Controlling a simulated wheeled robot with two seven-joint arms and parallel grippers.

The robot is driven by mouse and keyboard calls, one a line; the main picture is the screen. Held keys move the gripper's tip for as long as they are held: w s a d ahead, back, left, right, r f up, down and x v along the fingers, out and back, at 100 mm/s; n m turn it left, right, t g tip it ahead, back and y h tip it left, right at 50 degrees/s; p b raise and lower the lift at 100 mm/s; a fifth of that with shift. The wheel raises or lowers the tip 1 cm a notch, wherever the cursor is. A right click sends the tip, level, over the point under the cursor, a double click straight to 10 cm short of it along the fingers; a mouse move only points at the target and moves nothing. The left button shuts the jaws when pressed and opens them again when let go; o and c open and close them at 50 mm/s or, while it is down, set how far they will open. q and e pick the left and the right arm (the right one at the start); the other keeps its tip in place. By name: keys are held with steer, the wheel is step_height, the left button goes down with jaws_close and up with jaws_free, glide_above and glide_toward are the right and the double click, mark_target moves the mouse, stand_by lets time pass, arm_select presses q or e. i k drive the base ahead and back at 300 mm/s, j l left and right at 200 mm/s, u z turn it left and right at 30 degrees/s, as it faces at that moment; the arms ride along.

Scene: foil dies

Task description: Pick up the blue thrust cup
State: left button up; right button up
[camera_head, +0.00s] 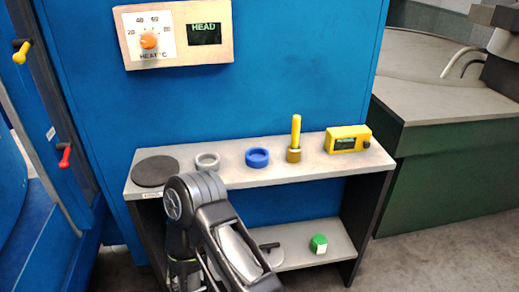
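The blue thrust cup (257,158) is a short blue ring with a hollow top. It stands upright on the grey top of the shelf bench (222,174), near the middle, with nothing touching it. One of my arms rises from the bottom edge in front of the bench, with its bent joint just below and left of the cup. I make out no gripper fingers in this view.
Along the bench top are a dark round disc (155,171), a grey ring (207,161), a yellow-handled brass tool (295,142) and a yellow device (347,139). A green and white object (318,244) is on the lower shelf. A blue cabinet wall (290,60) stands behind.

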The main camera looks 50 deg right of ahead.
mark_target(256, 157)
steer(key=z, duration=1.8)
